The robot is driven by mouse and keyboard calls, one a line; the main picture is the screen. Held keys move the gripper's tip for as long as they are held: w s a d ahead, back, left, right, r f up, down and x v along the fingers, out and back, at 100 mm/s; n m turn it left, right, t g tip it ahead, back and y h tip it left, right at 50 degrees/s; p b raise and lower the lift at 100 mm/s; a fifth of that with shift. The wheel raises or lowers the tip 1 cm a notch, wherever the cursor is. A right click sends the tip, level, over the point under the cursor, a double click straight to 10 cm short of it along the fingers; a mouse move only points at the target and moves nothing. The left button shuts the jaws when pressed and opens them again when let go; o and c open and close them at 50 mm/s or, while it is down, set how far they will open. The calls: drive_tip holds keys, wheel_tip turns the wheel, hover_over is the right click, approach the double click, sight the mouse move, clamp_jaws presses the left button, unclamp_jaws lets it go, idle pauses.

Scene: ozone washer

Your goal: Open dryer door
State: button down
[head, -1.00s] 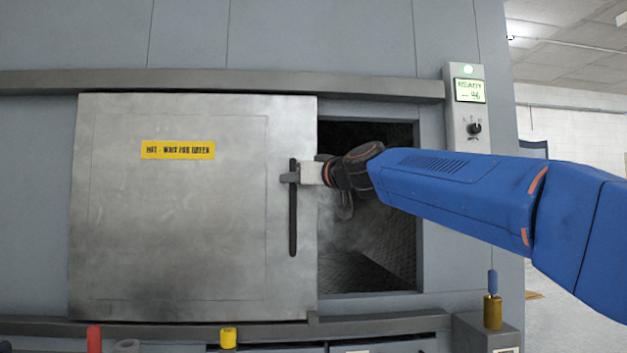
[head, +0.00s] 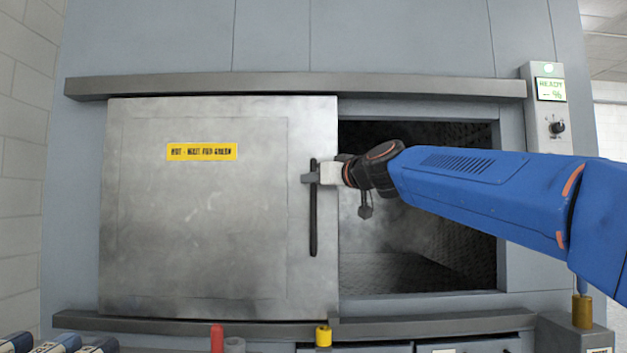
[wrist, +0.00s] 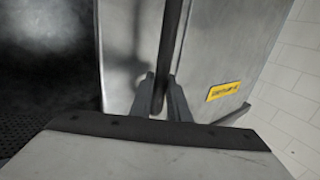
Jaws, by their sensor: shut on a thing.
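The dryer door (head: 215,235) is a grey metal sliding panel with a yellow warning label (head: 202,152). It stands slid to the left, and the dark chamber opening (head: 440,240) shows to its right, with a haze inside. A dark vertical bar handle (head: 313,225) sits near the door's right edge. My gripper (head: 311,178) reaches from the right and is shut on the upper part of the handle. In the wrist view the two fingers (wrist: 163,100) stand on either side of the handle (wrist: 171,40).
Horizontal rails run above (head: 290,87) and below (head: 200,327) the door. A control panel (head: 546,110) with a green lit display and a knob is at the right. Red (head: 217,338) and yellow (head: 323,336) cylindrical items stand below. A white brick wall (head: 22,170) is at the left.

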drive_tip(key=c, duration=2)
unclamp_jaws()
drive_tip(key=v, duration=1.7)
drive_tip(key=shift+s+d, duration=0.1)
drive_tip(key=shift+s, duration=0.1)
drive_tip(key=s+d+f+m+g+h, duration=0.2)
drive_tip(key=s+d+f, duration=0.3)
drive_tip(key=f, duration=1.3)
drive_tip(key=s+d+f+m+g+h, duration=0.2)
drive_tip(key=s+d+f+g+h, duration=0.2)
drive_tip(key=s+f, duration=0.9)
drive_tip(key=s+d+f+m+g+h, duration=0.2)
drive_tip(key=s+d+f, duration=0.6)
drive_tip(key=f, duration=1.7)
drive_tip(key=shift+s+d+f+m+g+h, duration=0.1)
drive_tip(key=shift+s+m+g+h, duration=0.15)
drive_tip(key=shift+g+h, duration=0.3)
drive_tip(key=shift+s+d+m+g+h, duration=0.15)
drive_tip(key=shift+s+g+h, duration=0.3)
drive_tip(key=shift+g, duration=0.1)
